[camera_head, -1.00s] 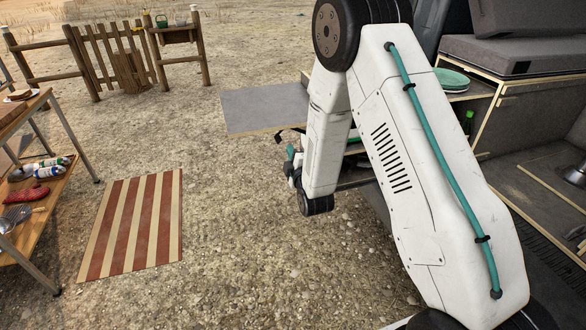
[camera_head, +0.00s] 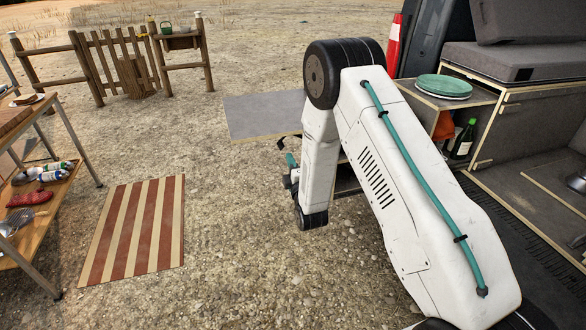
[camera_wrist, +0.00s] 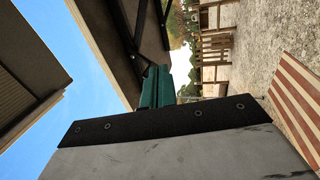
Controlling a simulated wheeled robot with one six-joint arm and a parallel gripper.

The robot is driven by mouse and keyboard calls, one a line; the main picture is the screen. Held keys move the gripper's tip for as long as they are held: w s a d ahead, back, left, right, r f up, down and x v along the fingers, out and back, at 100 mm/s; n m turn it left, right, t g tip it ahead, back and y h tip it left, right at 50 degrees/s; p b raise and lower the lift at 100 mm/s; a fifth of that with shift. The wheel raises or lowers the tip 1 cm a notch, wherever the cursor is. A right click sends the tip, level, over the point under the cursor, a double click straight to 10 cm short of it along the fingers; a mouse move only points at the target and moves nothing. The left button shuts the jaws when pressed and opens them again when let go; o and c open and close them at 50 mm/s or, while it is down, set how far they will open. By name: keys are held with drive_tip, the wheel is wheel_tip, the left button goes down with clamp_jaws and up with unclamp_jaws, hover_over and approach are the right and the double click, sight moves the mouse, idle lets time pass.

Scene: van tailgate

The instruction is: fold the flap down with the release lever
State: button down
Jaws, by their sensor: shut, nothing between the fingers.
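The flap (camera_head: 262,113) is a flat grey panel with a pale edge. It sticks out level to the left of the van, behind my arm in the head view. In the wrist view, turned sideways, its pale-edged underside (camera_wrist: 98,38) shows with dark bracket bars (camera_wrist: 137,42) beneath it. My gripper (camera_wrist: 157,86) has teal fingers, shut and empty, close to these bars; I cannot tell whether they touch. In the head view my gripper (camera_head: 290,160) is small, just below the flap's near edge. I cannot clearly pick out the release lever among the dark parts.
My arm hides part of the van's side. A cabinet (camera_head: 512,122) with teal plates (camera_head: 444,86) and bottles stands at right. A striped mat (camera_head: 135,228) lies on open gravel. A side table (camera_head: 40,190) is at left, a wooden fence (camera_head: 118,62) behind.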

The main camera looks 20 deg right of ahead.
drive_tip(key=shift+x, duration=2.5)
drive_tip(key=shift+a+r, duration=0.1)
